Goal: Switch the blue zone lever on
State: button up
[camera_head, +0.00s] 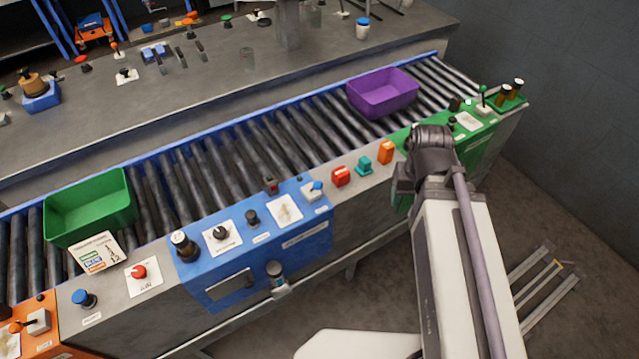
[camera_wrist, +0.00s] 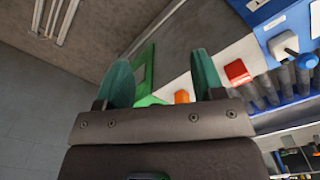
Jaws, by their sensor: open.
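The blue zone panel (camera_head: 262,262) is on the front of the conveyor. Its lever (camera_head: 313,188), a white base with a blue knob, stands at the panel's upper right corner. In the wrist view the lever (camera_wrist: 306,61) is at the far right, its blue knob pointing right and slightly down. My gripper (camera_wrist: 160,78) has its two teal fingers wide apart with nothing between them. It is to the right of the lever and apart from it; in the head view the arm mostly hides the fingers.
Red (camera_head: 340,176), teal (camera_head: 364,165) and orange (camera_head: 386,151) blocks stand on the ledge between the lever and my arm. A black dial (camera_head: 221,232) and other controls sit on the blue panel. Green (camera_head: 90,207) and purple (camera_head: 383,93) bins rest on the rollers.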

aim_at(315, 188)
jog(key=w+a+r+n+y, duration=0.1)
jog(key=w+a, duration=0.1)
jog(key=a, duration=0.1)
jog(key=w+a+r+n+y+p, duration=0.1)
jog(key=w+a+y, duration=0.1)
jog(key=a, duration=0.1)
jog(key=w+a+r+n+y, duration=0.1)
jog(key=w+a, duration=0.1)
jog(key=a, duration=0.2)
jog(key=shift+w+r+n+t+y+p, duration=0.15)
jog(key=shift+w+n+t+y+p, duration=0.15)
jog(key=shift+w+y+p, duration=0.1)
jog(key=c, duration=0.7)
jog(key=shift+s, duration=0.1)
grip_shut()
jog(key=a+f+b, duration=0.8)
jog(key=shift+w+f+b, duration=0.2)
jog(key=shift+f+b, duration=0.1)
jog(key=shift+b, duration=0.05)
jog(key=shift+a, duration=0.15)
